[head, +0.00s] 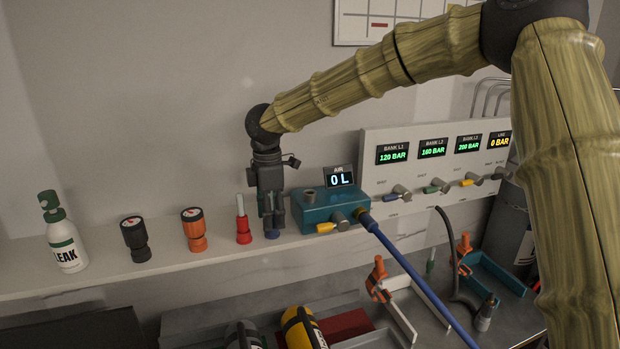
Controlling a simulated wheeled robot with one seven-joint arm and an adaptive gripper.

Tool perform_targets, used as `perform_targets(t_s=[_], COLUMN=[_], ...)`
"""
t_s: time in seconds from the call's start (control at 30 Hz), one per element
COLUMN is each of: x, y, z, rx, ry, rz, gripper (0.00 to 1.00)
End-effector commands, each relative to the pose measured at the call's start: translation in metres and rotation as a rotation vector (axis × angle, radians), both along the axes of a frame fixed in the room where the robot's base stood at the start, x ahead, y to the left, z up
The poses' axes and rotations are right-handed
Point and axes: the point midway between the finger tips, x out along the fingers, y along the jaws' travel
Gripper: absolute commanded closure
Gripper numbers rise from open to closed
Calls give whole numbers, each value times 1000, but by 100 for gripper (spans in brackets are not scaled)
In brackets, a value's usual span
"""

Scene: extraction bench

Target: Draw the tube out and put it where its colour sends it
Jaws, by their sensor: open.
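A slim tube-like piece (240,207), pale with a red tip, stands upright in a red base (243,237) on the white shelf. My gripper (272,217) points down just right of it, over a small blue base (272,235). Its jaws are open. Something slim and greenish shows between the fingers, but I cannot tell whether it is a tube or part of the gripper. The fingers hide most of what stands on the blue base. A teal box (335,209) with a yellow-handled valve and a display reading 0 L stands close right of my gripper.
An orange gauge (194,229), a black gauge (135,238) and a white LEAK bottle (64,240) stand left along the shelf (100,270). A gauge panel (430,150) stands right. A blue hose (408,268) crosses the lower bench, which holds cylinders (303,329) and clamps.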

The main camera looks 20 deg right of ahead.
Motion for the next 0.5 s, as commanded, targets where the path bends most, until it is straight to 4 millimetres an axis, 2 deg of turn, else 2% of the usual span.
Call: perform_targets(t_s=[0.17,0.27,0.5], x=[0,0,0], y=[0,0,0], z=[4,14,56], rx=[0,0,1], ry=[-1,-2,-3], rz=[0,-1,0], gripper=[54,54,54])
